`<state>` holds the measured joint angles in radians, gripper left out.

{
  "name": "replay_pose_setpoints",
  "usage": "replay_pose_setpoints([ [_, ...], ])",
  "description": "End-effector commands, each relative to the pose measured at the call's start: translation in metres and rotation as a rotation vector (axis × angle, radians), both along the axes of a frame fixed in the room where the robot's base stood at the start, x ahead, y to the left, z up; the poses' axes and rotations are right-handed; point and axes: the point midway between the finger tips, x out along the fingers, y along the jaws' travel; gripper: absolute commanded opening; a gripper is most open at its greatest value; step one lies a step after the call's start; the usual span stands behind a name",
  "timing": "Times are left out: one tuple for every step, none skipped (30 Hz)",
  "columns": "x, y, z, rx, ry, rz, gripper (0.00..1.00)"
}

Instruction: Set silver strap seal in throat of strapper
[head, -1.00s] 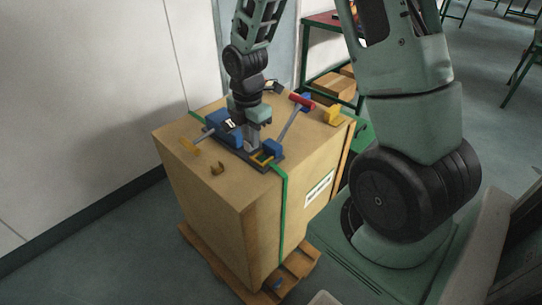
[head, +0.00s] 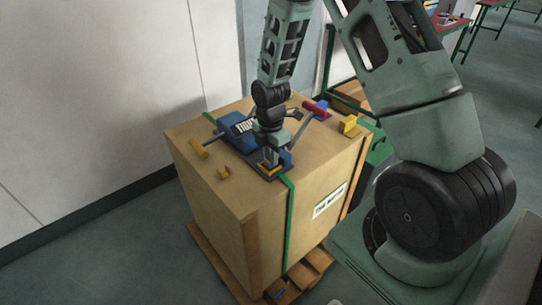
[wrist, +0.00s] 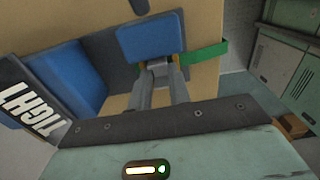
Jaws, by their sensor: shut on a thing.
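The strapper is a blue and dark grey tool (head: 236,126) lying on top of a cardboard crate, with a lever that has a red grip (head: 315,107). It also shows in the wrist view as blue blocks (wrist: 150,38) and a "TIGHT" label. My gripper (head: 270,160) points down at the strapper's front end, close to its yellow part (head: 268,171). In the wrist view my gripper (wrist: 158,72) is shut on a small silver piece, the strap seal (wrist: 157,64), beside a blue block. The fingers hide most of the seal, and I cannot tell whether it touches the throat.
A green strap (head: 290,215) runs over the crate (head: 220,210) and down its front. A wall stands at left; a green-framed table is behind.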

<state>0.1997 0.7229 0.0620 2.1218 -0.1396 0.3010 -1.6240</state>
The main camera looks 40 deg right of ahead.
Motion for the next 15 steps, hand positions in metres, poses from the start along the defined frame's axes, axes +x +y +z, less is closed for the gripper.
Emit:
replay_pose_setpoints([
  [-0.0002,0.0001,-0.0039,0.0,0.001,0.0,0.0],
  [0.0,-0.0001,-0.0045,-0.001,0.0,0.0,0.0],
  [0.0003,-0.0003,-0.0044,-0.001,-0.001,0.0,0.0],
  [0.0004,-0.0003,-0.0041,-0.001,-0.001,0.0,0.0],
  [0.0004,-0.0003,-0.004,-0.001,-0.001,0.0,0.0],
  [0.0003,-0.0003,-0.004,-0.001,-0.001,0.0,0.0],
  [0.0003,-0.0003,-0.004,-0.001,-0.001,0.0,0.0],
  [0.0002,-0.0003,-0.0042,-0.001,-0.001,0.0,0.0],
  [0.0002,-0.0003,-0.005,-0.001,-0.001,0.0,0.0],
  [0.0001,-0.0003,-0.006,-0.001,-0.001,0.0,0.0],
  [0.0001,-0.0003,-0.0071,-0.001,-0.001,0.001,0.0],
  [0.0002,-0.0003,-0.0083,-0.001,-0.001,0.001,0.0],
  [0.0003,-0.0003,-0.0072,-0.001,-0.001,0.001,0.27],
  [0.0003,-0.0003,-0.007,-0.001,-0.001,0.001,0.36],
  [0.0002,-0.0003,-0.0071,-0.001,-0.001,0.001,0.41],
])
